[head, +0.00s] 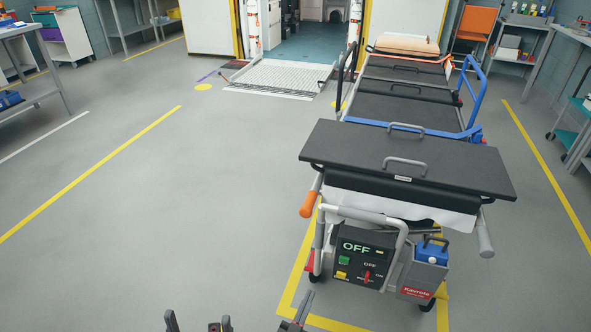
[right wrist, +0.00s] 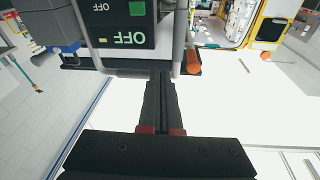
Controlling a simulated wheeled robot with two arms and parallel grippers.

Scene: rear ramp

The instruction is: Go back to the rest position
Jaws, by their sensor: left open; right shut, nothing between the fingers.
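My left gripper (head: 199,321) shows only its tips at the bottom edge of the head view, apart and empty, over bare floor. My right gripper (head: 303,302) is at the bottom edge to its right, left of and nearer than the stretcher's control box. In the right wrist view my right gripper (right wrist: 161,78) has its fingers together with nothing between them. They point toward the control box (right wrist: 128,38), which appears upside down there. I cannot tell whether there is contact. The rest of both grippers is cut off in the head view.
A stretcher with a black top (head: 345,150) stands right of centre, with a control box (head: 350,262) reading OFF and an orange handle (head: 308,204). A white ramp (head: 275,76) leads into a vehicle behind. Open floor (head: 150,230) lies left. Shelves and tables line both sides.

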